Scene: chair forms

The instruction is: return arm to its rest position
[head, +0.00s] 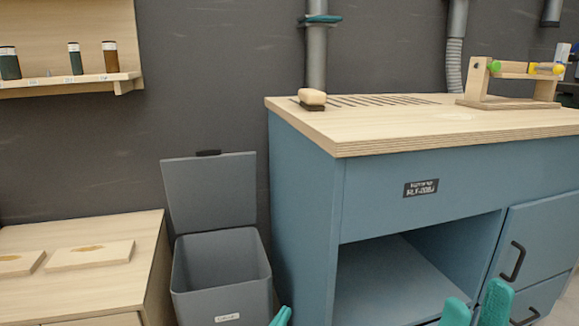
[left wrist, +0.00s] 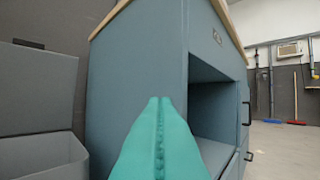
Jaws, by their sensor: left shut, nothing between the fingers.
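My left gripper (head: 281,316) shows only as a teal tip at the bottom edge of the head view, between the grey bin and the blue workbench. In the left wrist view its teal fingers (left wrist: 160,104) lie together, shut and empty, in front of the side of the blue workbench (left wrist: 135,75). My right gripper (head: 476,296) is at the bottom right of the head view, in front of the bench's open shelf. Its two teal fingers stand apart with nothing seen between them. Both arms are out of view below.
The blue workbench (head: 300,170) carries a brush (head: 312,98) and a wooden stand (head: 508,85). A grey bin (head: 220,280) stands with its lid up. A low wooden cabinet (head: 135,225) holds flat boards. A wall shelf (head: 70,82) holds bottles.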

